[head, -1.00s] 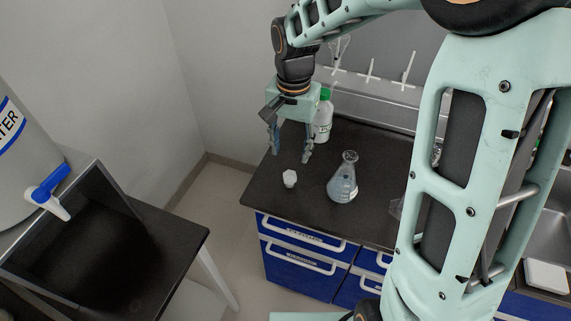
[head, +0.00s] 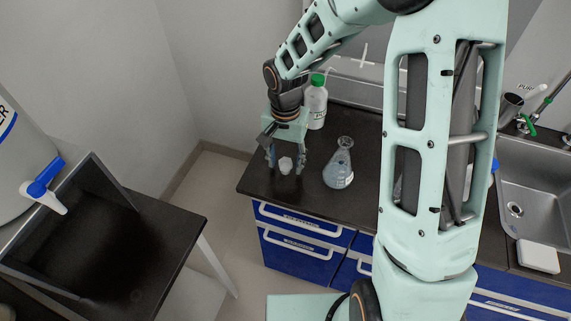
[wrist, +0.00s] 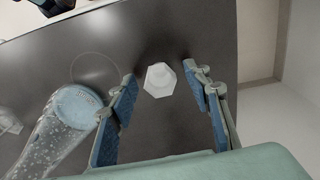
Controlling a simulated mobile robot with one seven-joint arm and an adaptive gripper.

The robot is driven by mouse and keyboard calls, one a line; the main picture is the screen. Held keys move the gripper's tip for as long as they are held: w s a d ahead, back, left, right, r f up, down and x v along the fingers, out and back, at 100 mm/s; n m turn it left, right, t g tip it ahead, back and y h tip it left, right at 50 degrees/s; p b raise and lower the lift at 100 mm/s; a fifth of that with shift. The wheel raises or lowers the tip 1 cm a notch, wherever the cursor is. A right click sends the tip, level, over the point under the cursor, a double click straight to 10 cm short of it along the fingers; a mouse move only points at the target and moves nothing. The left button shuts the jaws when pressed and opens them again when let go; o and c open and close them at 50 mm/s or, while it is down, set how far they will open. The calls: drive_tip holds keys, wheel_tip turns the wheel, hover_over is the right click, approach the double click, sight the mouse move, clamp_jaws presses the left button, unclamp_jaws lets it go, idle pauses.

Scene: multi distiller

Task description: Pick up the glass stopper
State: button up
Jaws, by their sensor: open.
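The glass stopper (head: 285,164) is a small whitish piece with a hexagonal top, on the dark bench top near its left end. In the wrist view the stopper (wrist: 160,80) lies between and slightly beyond the fingertips. My gripper (head: 285,170) is open, pointing down, with a finger on each side of the stopper. In the wrist view my gripper (wrist: 160,82) shows blue finger pads apart from the stopper, with dark bench visible on both sides of it.
A conical flask (head: 339,165) with liquid stands just right of my gripper; it is close to one finger in the wrist view (wrist: 65,120). A white bottle with green cap (head: 316,105) stands behind. The bench's left edge is near. A sink (head: 540,190) is far right.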

drive_tip(key=shift+f, duration=0.25)
drive_tip(key=c, duration=0.9)
drive_tip(key=shift+c, duration=0.2)
drive_tip(key=shift+r, duration=0.15)
